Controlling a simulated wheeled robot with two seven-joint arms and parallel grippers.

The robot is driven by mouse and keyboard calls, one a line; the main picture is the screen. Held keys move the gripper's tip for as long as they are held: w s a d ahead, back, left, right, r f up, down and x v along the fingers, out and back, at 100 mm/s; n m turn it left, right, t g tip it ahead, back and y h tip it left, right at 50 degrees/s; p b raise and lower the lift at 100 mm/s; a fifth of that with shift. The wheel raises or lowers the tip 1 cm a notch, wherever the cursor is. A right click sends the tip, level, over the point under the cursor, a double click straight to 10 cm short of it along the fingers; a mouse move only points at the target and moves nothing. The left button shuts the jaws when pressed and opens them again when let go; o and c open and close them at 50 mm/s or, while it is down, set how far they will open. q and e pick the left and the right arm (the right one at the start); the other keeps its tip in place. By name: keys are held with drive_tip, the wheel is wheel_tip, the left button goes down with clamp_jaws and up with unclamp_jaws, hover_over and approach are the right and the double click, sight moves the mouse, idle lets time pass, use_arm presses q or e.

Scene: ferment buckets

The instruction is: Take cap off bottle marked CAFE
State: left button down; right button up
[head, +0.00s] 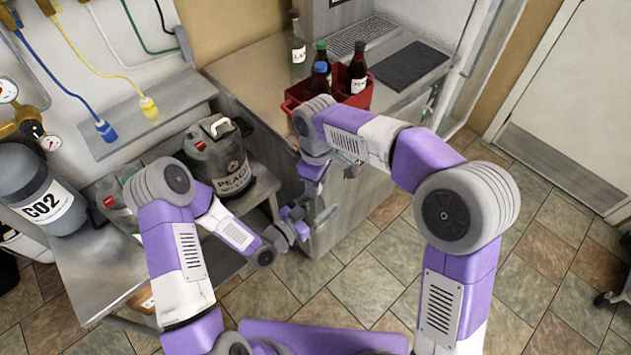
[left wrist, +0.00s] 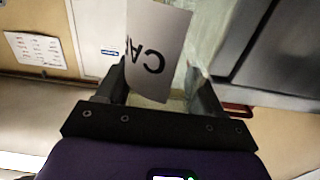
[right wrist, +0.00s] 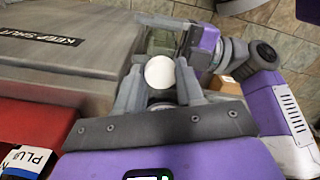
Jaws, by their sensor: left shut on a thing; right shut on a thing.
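In the left wrist view a pale glass bottle (left wrist: 180,98) carries a white label with upside-down letters, of which "CA" is readable. My left gripper (left wrist: 163,88) is shut on this bottle, one finger on each side. In the right wrist view a round white cap (right wrist: 160,72) sits between the fingers of my right gripper (right wrist: 158,84), which is shut on it. I cannot tell whether the cap still touches the bottle neck. In the head view both grippers are close together in front of the counter, and the bottle is mostly hidden by my arms.
A red crate (head: 293,98) with several dark bottles stands on the counter (head: 255,72); a clear bottle (head: 298,45) stands behind it. A dark grey keg (head: 220,160) is on the bench at left, near my left arm. Tiled floor (head: 560,235) is open at right.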

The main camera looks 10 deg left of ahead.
drive_tip(key=n, duration=0.6)
drive_tip(key=shift+w, duration=0.25)
drive_tip(key=n, duration=0.7)
drive_tip(key=shift+w+a+n, duration=0.1)
drive_tip(key=shift+w+n, duration=0.05)
drive_tip(key=shift+n, duration=0.25)
drive_tip(key=shift+r, duration=0.15)
drive_tip(key=shift+r, duration=1)
